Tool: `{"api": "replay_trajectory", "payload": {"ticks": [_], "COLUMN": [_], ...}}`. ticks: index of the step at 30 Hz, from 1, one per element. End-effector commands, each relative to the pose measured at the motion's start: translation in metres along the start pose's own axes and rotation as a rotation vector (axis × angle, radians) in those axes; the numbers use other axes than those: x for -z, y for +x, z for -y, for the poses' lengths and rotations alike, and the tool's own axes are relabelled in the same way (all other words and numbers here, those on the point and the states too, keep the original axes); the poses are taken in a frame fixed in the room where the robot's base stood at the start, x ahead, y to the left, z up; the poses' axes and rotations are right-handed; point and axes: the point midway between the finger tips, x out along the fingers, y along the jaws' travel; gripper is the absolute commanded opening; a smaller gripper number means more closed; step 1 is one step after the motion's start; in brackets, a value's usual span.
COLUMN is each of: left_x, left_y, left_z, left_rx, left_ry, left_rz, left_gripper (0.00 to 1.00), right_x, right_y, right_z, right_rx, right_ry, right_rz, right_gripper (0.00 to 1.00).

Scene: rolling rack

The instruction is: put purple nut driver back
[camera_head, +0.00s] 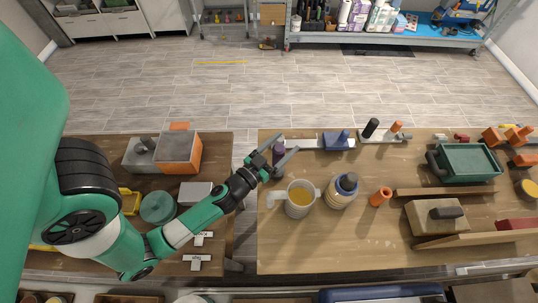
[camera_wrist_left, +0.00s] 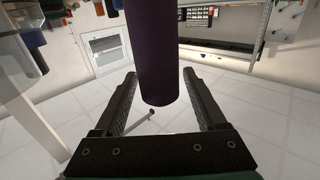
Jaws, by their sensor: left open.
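The purple nut driver (camera_head: 279,153) shows in the head view at the left end of a pale rail, by the far edge of the right-hand table. In the left wrist view its dark purple handle (camera_wrist_left: 154,50) comes down from the top edge, and its rounded end lies between the fingers. My left gripper (camera_head: 283,154) is open, with one finger on each side of the handle. Gaps show between the handle and both fingers (camera_wrist_left: 161,104) in the wrist view. The driver's shaft is hidden. My right gripper is in neither view.
A mug (camera_head: 298,208) and a jar-like container (camera_head: 341,194) stand just in front of the gripper. A blue block with a handle (camera_head: 338,141) sits on the pale rail (camera_head: 306,144). A second rail holds black (camera_head: 371,127) and orange (camera_head: 396,128) handles. A gap separates the two tables.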

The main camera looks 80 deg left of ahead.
Motion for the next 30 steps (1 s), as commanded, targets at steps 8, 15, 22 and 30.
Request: {"api": "replay_trajectory", "payload": {"ticks": [8, 15, 22, 30], "left_x": [-0.008, -0.003, 0.000, 0.003], "left_y": [-0.072, -0.103, -0.106, -0.104], "left_z": [-0.002, -0.001, 0.000, -0.002], "left_rx": [-0.008, -0.004, 0.000, -0.005], "left_ry": [0.002, 0.000, -0.001, -0.005], "left_rz": [0.005, 0.002, -0.002, -0.012], "left_gripper": [0.73, 0.73, 0.73, 0.73], "right_x": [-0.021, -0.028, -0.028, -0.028], "right_y": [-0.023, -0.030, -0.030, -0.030], "right_z": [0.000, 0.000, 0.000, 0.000], "right_rx": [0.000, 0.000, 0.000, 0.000], "right_ry": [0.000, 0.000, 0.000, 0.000], "right_rz": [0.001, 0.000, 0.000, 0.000], "right_gripper": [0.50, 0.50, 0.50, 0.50]}}
